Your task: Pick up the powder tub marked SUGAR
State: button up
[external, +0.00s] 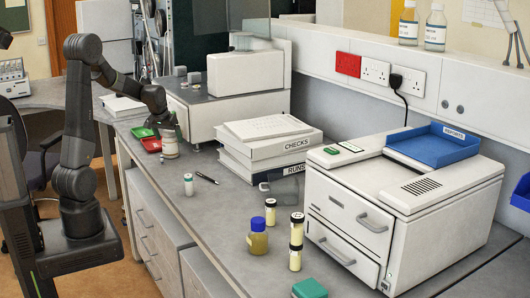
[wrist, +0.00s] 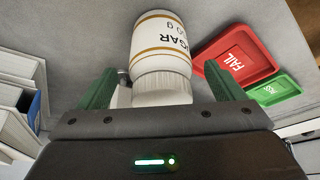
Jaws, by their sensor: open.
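The powder tub (wrist: 161,35) is white with thin gold bands, and the letters "GAR" of its label show upside down in the wrist view. Its white ribbed lid (wrist: 162,85) lies between the two green-padded fingers of my gripper (wrist: 160,72), with a gap visible on both sides. The gripper is open and not closed on the tub. In the external view the tub (external: 170,146) stands on the grey bench below my gripper (external: 168,126), which partly hides its top.
A red FAIL tray (wrist: 240,57) and a green tray (wrist: 273,90) lie close beside the tub. White binders (external: 262,150) and a white machine (external: 400,200) stand to the right.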

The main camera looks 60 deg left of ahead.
aim_at(170, 141)
jog(key=shift+x, duration=1.55)
jog(key=c, duration=1.3)
jog(key=shift+r, duration=0.1)
jog(key=shift+a+r, duration=0.1)
